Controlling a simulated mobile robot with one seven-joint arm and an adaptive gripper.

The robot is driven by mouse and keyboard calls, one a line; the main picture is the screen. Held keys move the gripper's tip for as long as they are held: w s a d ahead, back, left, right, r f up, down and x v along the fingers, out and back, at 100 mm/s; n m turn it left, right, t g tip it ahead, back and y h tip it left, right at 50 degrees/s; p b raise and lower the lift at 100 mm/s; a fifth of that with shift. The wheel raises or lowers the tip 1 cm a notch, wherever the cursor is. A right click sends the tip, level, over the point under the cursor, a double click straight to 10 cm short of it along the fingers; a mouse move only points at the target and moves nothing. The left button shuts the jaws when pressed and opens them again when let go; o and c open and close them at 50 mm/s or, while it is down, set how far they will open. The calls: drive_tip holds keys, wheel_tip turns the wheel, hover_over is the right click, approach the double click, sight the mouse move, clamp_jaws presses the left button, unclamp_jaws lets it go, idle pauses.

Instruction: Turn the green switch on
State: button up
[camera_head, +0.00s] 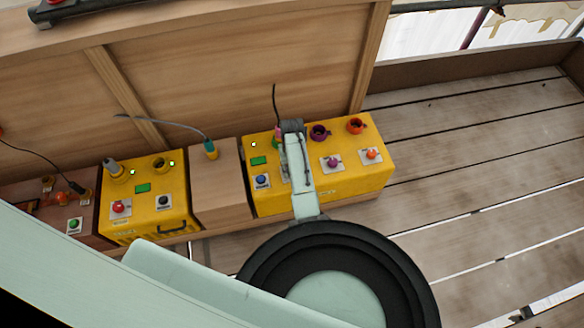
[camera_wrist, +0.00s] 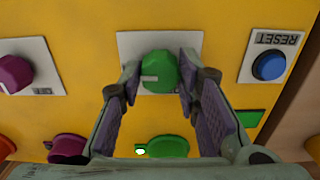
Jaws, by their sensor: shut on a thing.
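The green switch (camera_wrist: 160,72) is a round knob with a pale mark that points left in the wrist view. It sits on a white plate (camera_wrist: 126,43) on the yellow box (camera_wrist: 80,18). My gripper (camera_wrist: 160,78) is around the knob, one finger on each side, and is shut on it. In the head view my arm reaches down over the right yellow box (camera_head: 345,183) and hides the switch.
A blue reset button (camera_wrist: 268,65) is on one side of the switch and a purple knob (camera_wrist: 14,73) on the other. A green socket (camera_wrist: 168,146) lies between the fingers' bases. A wooden block (camera_head: 222,185) separates this box from another yellow box (camera_head: 150,215).

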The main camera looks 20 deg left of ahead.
idle(0.3)
drive_tip(key=o, duration=1.2)
drive_tip(key=shift+c, duration=0.2)
wheel_tip(320, 180, up, 12)
